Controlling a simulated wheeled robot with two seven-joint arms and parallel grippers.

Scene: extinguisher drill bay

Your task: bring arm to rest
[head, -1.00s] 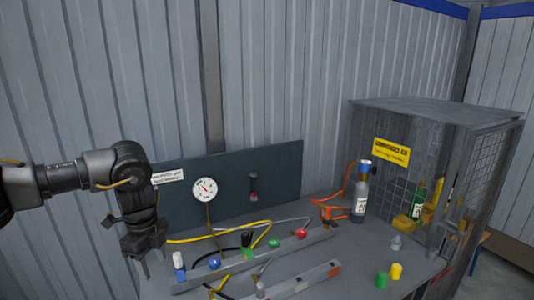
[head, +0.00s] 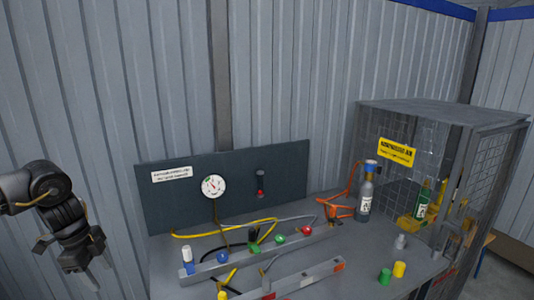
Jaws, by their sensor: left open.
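My left arm comes in from the left. Its gripper (head: 92,272) is at the lower left, pointing down, left of the workbench (head: 390,262) and apart from it. The jaws are open and nothing shows between them. My right gripper is not in view.
A dark panel with a round gauge (head: 213,186) stands at the bench's back. A rail with coloured caps (head: 280,240) and yellow and black hoses lie before it. A grey bottle (head: 365,195) stands by a mesh cage (head: 440,125) on the right.

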